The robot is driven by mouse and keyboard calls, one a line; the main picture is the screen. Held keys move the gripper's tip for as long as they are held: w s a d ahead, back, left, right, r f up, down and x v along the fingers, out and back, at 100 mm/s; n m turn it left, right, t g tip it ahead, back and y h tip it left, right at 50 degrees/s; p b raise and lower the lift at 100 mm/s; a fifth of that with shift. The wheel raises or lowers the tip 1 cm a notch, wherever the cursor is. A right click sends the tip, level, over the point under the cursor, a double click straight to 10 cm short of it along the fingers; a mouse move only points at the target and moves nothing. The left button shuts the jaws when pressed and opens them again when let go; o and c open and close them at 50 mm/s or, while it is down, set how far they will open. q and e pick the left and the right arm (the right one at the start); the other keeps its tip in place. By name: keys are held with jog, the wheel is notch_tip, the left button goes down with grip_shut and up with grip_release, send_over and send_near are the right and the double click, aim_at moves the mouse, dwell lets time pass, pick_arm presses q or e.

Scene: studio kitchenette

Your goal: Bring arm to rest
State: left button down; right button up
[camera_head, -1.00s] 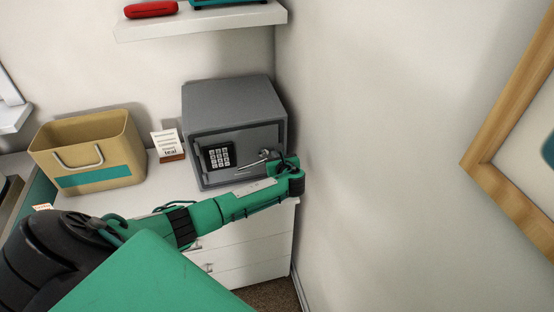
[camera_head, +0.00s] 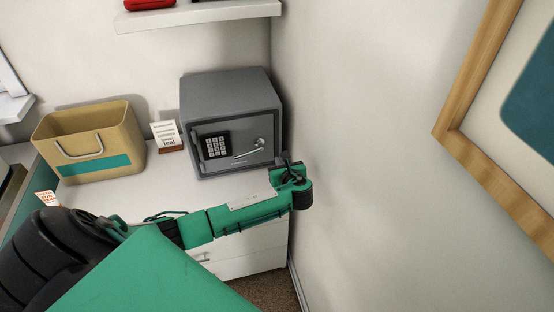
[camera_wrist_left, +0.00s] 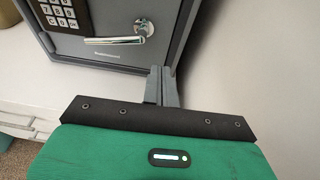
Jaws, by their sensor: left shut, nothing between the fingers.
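My left arm crosses the head view from the lower left, and its gripper (camera_head: 287,161) is at the right end, in front of the right side of the grey safe. In the left wrist view the gripper's fingers (camera_wrist_left: 161,86) are together with nothing between them. The grey safe (camera_head: 232,95) stands on the white cabinet with its door closed. Its keypad and silver handle (camera_head: 249,150) show, and the handle (camera_wrist_left: 117,39) also shows in the left wrist view. The fingers are apart from the handle. My right gripper is in neither view.
The white wall rises close to the right of my gripper. A tan bin (camera_head: 120,134) and a small card on a stand (camera_head: 166,134) are left of the safe on the white cabinet (camera_head: 250,240). A shelf (camera_head: 200,14) hangs above. A wood-framed picture (camera_head: 470,85) is at right.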

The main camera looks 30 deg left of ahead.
pick_arm(q)
jog(key=shift+s+d+r, duration=0.1)
jog(key=shift+s+d, duration=0.35)
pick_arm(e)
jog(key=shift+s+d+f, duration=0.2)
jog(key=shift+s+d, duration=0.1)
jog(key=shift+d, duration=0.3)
